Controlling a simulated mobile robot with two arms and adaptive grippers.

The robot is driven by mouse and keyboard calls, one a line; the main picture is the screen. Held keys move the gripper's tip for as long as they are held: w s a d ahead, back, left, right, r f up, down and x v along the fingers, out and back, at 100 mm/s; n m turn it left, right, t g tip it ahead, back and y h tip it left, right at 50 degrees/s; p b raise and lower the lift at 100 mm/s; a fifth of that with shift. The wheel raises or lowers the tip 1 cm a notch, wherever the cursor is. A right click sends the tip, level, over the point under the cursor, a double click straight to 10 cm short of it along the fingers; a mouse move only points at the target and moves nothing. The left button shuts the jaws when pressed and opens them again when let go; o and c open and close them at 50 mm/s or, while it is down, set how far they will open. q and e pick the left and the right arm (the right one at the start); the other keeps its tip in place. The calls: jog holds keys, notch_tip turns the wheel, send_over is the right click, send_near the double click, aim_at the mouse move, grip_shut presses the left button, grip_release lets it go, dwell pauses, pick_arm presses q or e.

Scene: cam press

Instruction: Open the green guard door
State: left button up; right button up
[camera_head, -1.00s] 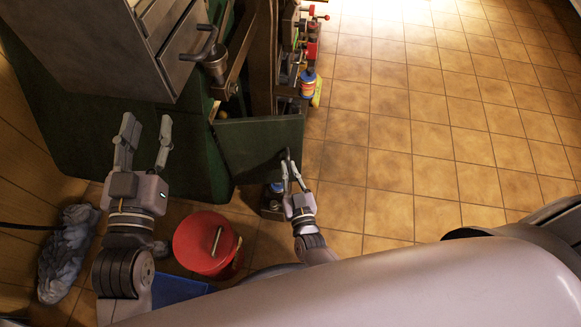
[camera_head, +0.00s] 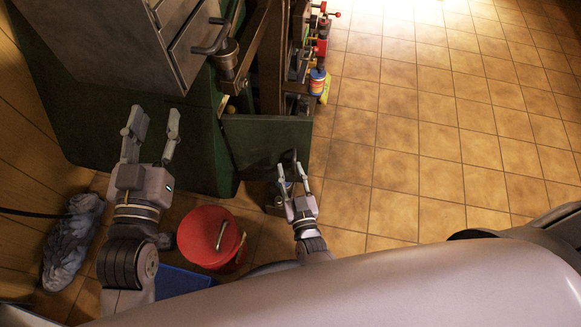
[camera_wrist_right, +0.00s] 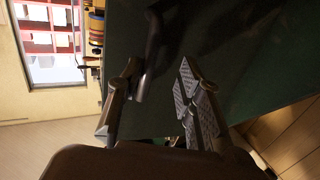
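The green guard door (camera_head: 262,140) stands partly swung out from the green machine, with a dark gap behind its top edge. It also fills the middle of the right wrist view (camera_wrist_right: 240,45). My left gripper (camera_head: 154,122) is open and empty, in front of the machine's green side, left of the door.
A red bucket (camera_head: 205,240) stands on the floor between my arms, with a blue item (camera_head: 182,282) below it. A grey crumpled bag (camera_head: 72,243) lies at left. Bottles and cans (camera_head: 317,82) line the machine's right side. The tiled floor (camera_head: 430,150) at right is clear.

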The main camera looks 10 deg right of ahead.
jog(key=s, duration=0.6)
jog(key=shift+d, duration=0.1)
dwell(0.3)
